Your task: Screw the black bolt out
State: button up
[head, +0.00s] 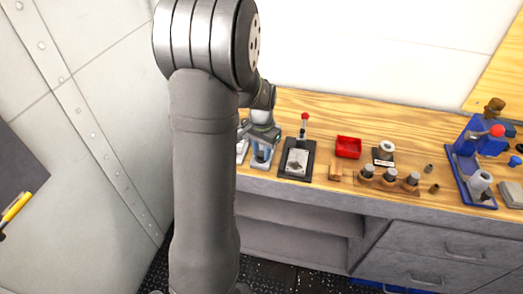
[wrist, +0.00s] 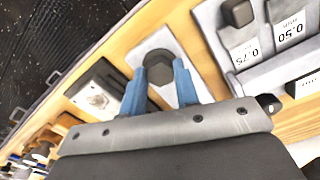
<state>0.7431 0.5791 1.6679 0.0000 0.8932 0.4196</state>
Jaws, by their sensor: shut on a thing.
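In the head view my gripper (head: 262,158) points down at the bench's front left, and the bolt is too small and covered to make out there.
A red-knobbed lever on a dark base (head: 298,160) stands close to the right of my gripper. Further right are a red tray (head: 348,147), a wooden rack (head: 388,183) and a blue device (head: 470,165). Labelled blocks (wrist: 268,40) lie beside the plate. My arm hides the bench's left part.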

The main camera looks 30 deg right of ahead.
jog(key=n, duration=0.5)
jog(key=shift+s+a+f+n, duration=0.1)
jog(key=shift+n, duration=0.2)
jog(key=n, duration=0.4)
jog(key=shift+n, duration=0.3)
jog(key=n, duration=1.4)
jog(key=shift+n, duration=0.3)
jog(key=n, duration=1.3)
